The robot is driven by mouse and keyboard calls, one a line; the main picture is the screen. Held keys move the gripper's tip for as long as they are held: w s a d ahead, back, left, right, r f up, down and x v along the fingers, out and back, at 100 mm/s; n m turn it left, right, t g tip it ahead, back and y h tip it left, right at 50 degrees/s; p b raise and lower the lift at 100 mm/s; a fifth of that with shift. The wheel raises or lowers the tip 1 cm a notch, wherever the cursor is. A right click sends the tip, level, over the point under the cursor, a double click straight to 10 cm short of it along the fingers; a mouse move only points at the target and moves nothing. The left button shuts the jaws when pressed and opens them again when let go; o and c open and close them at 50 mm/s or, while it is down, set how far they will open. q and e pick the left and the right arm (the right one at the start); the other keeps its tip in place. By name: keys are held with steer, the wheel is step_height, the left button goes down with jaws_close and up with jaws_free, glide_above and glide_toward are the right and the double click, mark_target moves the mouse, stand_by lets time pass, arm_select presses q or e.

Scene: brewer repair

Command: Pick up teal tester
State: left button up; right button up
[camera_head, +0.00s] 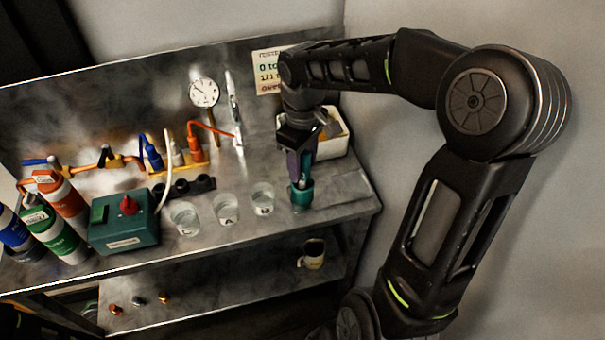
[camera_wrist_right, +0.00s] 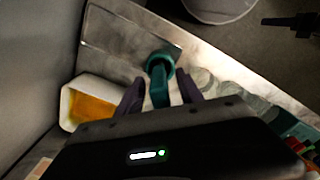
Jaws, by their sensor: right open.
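The teal tester (camera_head: 302,196) stands upright near the right end of the metal bench, to the right of the glass cups. My right gripper (camera_head: 300,178) reaches down over it from above, with its fingers around the tester's upper part. In the right wrist view the teal tester (camera_wrist_right: 160,80) lies between the two dark fingers of my right gripper (camera_wrist_right: 158,92). Gaps show on both sides, so the gripper is open and not closed on it. My left gripper is not in view.
Three glass cups (camera_head: 226,208) stand just left of the tester. A white bin (camera_head: 331,140) with orange contents is behind the gripper. A green box (camera_head: 123,222) with a red knob and several bottles (camera_head: 62,205) stand left. A mug (camera_head: 313,254) sits on the lower shelf.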

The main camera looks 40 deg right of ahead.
stand_by(0.6)
jaws_close()
stand_by(0.5)
